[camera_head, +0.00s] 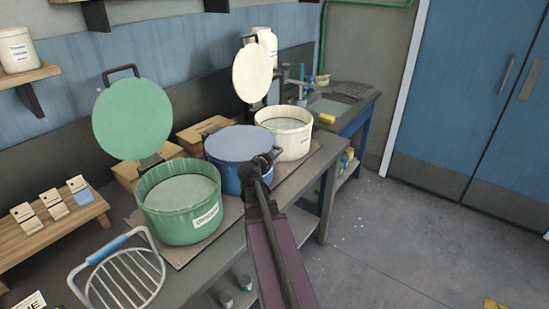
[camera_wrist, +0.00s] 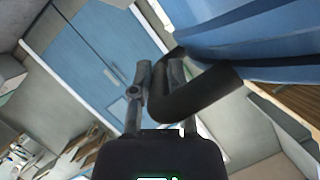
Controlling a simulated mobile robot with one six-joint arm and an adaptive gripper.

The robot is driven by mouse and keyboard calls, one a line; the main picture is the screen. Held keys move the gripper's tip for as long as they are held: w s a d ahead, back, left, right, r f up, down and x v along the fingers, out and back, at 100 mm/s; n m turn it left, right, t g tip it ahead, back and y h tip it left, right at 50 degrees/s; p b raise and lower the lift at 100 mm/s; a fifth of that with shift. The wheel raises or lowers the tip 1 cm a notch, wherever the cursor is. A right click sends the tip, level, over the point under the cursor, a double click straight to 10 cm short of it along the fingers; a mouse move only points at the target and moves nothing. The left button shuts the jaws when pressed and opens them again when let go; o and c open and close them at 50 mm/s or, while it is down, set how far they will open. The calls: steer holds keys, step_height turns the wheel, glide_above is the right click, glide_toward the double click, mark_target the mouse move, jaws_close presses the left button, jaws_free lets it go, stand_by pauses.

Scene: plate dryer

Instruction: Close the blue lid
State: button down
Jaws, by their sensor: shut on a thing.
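The blue lid (camera_head: 238,143) lies about level over the mouth of the blue pot (camera_head: 226,178), between the green and cream pots. I cannot tell whether a small gap is left under its rim. My gripper (camera_head: 264,162) is at the lid's front right edge. In the wrist view my gripper (camera_wrist: 158,82) is shut on the lid's dark bent handle (camera_wrist: 200,95). A blue curved surface (camera_wrist: 265,35) fills the upper right of that view. My gripper and arm hide the right front part of the blue pot.
The green pot (camera_head: 168,212) on the left has its green lid (camera_head: 132,119) raised. The cream pot (camera_head: 296,139) on the right has its cream lid (camera_head: 251,75) raised. A wire rack (camera_head: 122,282) stands at front left. The floor (camera_head: 400,240) at right is mostly clear.

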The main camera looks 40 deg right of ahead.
steer(key=c, duration=0.6)
jaws_free()
steer(key=shift+s+f, duration=0.15)
steer(key=shift+a, duration=0.1)
steer(key=s+p+v, duration=0.1)
steer(key=v, duration=0.7)
steer(key=shift+f+p, duration=0.3)
steer(key=shift+p, duration=0.1)
steer(key=shift+a, duration=0.1)
stand_by(0.8)
